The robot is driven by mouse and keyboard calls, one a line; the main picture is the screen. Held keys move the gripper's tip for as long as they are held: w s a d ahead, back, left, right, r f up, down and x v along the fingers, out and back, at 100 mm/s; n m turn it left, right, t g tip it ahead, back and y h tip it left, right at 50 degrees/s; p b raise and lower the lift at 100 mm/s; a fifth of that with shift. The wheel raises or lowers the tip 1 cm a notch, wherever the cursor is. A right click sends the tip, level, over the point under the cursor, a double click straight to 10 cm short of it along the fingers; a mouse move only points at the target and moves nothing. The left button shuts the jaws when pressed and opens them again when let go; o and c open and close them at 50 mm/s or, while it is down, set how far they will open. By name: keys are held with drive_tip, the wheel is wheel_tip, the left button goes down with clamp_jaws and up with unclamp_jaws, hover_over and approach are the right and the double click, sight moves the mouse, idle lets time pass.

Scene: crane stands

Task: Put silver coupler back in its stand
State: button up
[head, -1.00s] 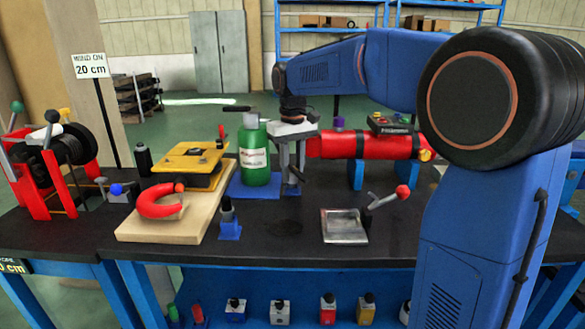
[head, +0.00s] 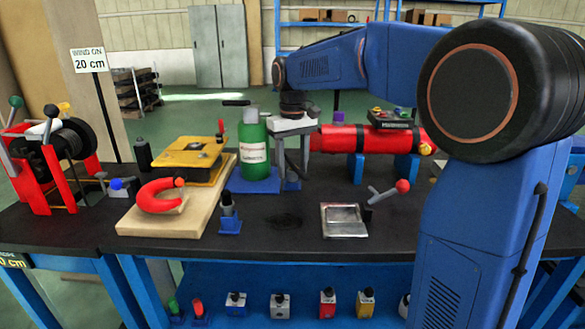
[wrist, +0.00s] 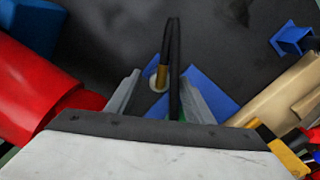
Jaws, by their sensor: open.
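My gripper (head: 292,168) points down over the bench, just right of a green bottle (head: 254,150). In the wrist view its two grey fingers (wrist: 158,98) are apart. A small round metallic end (wrist: 158,77) shows between them beside a thin dark bar; I cannot tell whether this is the silver coupler or whether the fingers touch it. A small blue piece (head: 292,181) is below the fingers in the head view. A blue holder (head: 229,226) with a dark upright piece in it stands front left of the gripper; it also shows in the wrist view (wrist: 290,38).
A red cylinder (head: 340,140) on blue supports lies right of the gripper. A wooden board (head: 150,225) carries a red horseshoe (head: 155,197) and a yellow device (head: 188,158). A metal tray (head: 343,220) lies front right. Several small coloured blocks stand on the lower shelf (head: 300,280).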

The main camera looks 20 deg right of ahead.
drive_tip(key=shift+r, duration=2.15)
drive_tip(key=shift+r, duration=0.1)
